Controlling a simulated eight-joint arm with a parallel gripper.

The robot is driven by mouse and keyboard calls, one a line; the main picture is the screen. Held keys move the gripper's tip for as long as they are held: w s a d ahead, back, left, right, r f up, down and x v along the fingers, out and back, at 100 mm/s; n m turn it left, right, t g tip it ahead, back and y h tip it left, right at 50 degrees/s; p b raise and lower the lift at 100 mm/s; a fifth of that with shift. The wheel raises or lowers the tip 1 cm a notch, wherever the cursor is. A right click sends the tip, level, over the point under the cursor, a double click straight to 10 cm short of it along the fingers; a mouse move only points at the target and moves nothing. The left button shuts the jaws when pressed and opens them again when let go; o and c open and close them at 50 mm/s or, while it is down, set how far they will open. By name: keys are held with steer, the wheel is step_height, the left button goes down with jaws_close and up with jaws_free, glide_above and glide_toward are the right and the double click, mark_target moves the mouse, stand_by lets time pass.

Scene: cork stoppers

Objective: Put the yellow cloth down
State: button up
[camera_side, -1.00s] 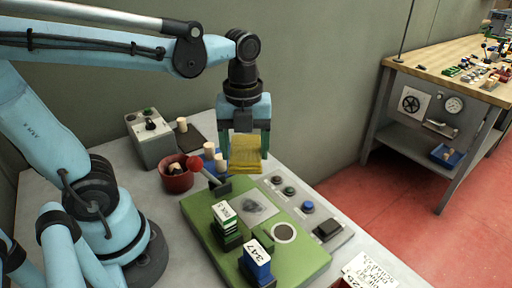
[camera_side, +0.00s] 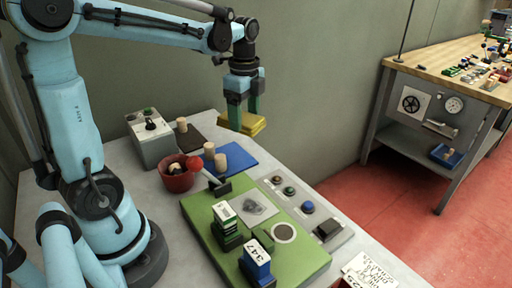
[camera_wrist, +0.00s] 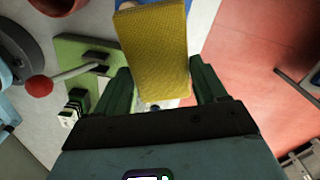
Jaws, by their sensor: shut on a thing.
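The folded yellow cloth (camera_side: 246,122) is in my gripper (camera_side: 245,112). It is raised in the air near the wall, above the back edge of the bench in the side view. My gripper's green fingers are shut on it. In the wrist view the cloth (camera_wrist: 156,45) extends out beyond the fingers and hides part of what is below. My gripper (camera_wrist: 160,85) shows there with one finger on each side of the cloth.
Below is a blue mat (camera_side: 236,171) with two corks (camera_side: 221,162). Nearby are a dark mat with a cork (camera_side: 181,125), a red bowl (camera_side: 177,181), a grey control box (camera_side: 151,143) and a green board (camera_side: 300,263) with a red-knobbed lever and stamps. Buttons line the board's right side.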

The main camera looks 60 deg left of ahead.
steer(key=a+f, duration=0.1)
steer(key=a, duration=0.1)
steer(key=a+f, duration=0.2)
steer(key=a, duration=0.1)
steer(key=shift+w+a+f, duration=0.25)
steer(key=shift+w+a, duration=0.05)
steer(key=shift+w, duration=0.05)
steer(key=shift+f, duration=2)
steer(key=shift+f, duration=0.55)
steer(key=o, duration=1.4)
